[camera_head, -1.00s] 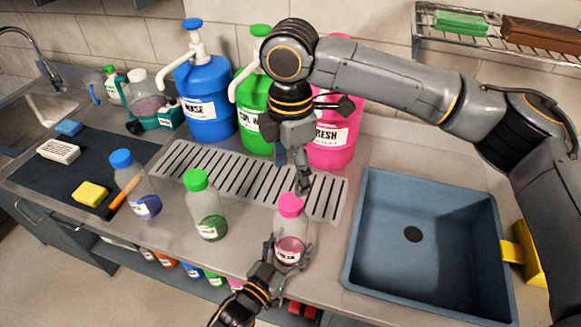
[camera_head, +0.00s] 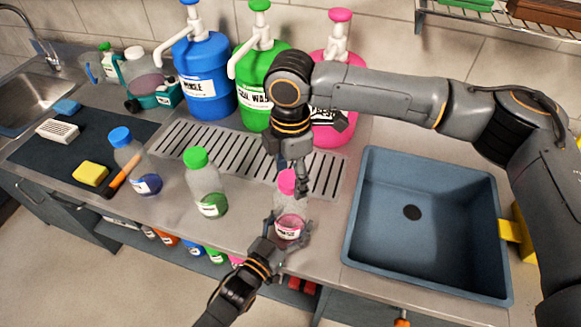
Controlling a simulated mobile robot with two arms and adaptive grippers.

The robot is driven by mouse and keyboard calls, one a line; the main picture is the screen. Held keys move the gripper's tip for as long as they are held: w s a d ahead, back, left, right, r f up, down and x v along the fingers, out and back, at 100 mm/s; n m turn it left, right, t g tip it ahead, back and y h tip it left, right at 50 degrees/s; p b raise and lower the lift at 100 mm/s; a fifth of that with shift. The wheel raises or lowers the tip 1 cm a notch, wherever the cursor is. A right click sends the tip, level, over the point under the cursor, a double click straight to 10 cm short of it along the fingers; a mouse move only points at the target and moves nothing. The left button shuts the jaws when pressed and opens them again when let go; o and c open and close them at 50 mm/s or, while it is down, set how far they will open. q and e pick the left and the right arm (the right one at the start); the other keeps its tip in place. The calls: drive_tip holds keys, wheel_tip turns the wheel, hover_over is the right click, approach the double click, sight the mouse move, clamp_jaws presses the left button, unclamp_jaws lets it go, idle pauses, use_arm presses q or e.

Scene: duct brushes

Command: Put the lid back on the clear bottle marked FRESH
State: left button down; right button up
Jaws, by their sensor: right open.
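The small clear bottle (camera_head: 291,211) with pink liquid stands near the counter's front edge; its label is too small to read. The pink lid (camera_head: 287,182) sits at the top of its neck; I cannot tell whether it is screwed tight. My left gripper (camera_head: 288,229) comes from below, its fingers on both sides of the bottle's lower body. My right gripper (camera_head: 297,188) points down, open, with its fingers at the lid and partly covering it. The large pink pump jug (camera_head: 341,75) stands behind, its label mostly hidden by my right arm.
A clear bottle with a green lid (camera_head: 206,186) and one with a blue lid (camera_head: 133,162) stand to the left. Blue (camera_head: 205,80) and green (camera_head: 262,61) pump jugs stand behind the slotted drain (camera_head: 222,152). An empty blue basin (camera_head: 425,225) is on the right.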

drive_tip(key=c, duration=1.2)
drive_tip(key=m, duration=0.5)
drive_tip(key=shift+c, duration=0.2)
drive_tip(key=o, duration=1.4)
wheel_tip(320, 180, up, 12)
